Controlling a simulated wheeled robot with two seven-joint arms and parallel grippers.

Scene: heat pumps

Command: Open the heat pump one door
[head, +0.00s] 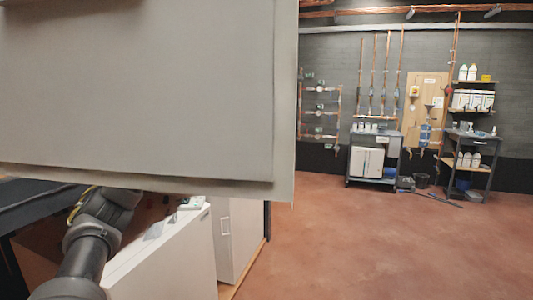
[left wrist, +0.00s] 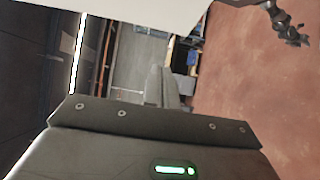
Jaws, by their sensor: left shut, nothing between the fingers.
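A large light grey panel (head: 140,85) fills the upper left of the head view, very close. It looks like a heat pump door or casing, but I cannot tell which. My left arm comes in below it, and its gripper is not clear there. In the left wrist view my left gripper (left wrist: 166,88) is shut and empty. A white surface (left wrist: 140,8) crosses the top of that view, apart from the fingertips. A dark jointed part at the top right, probably my right gripper (left wrist: 292,35), shows over the floor; its jaws are unclear.
A white cabinet (head: 170,265) stands below the panel, with small items on top and a handled white front (head: 238,235) beside it. The red floor (head: 380,250) is clear to the right. A cart (head: 372,160) and a shelf stand (head: 470,165) are by the far wall.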

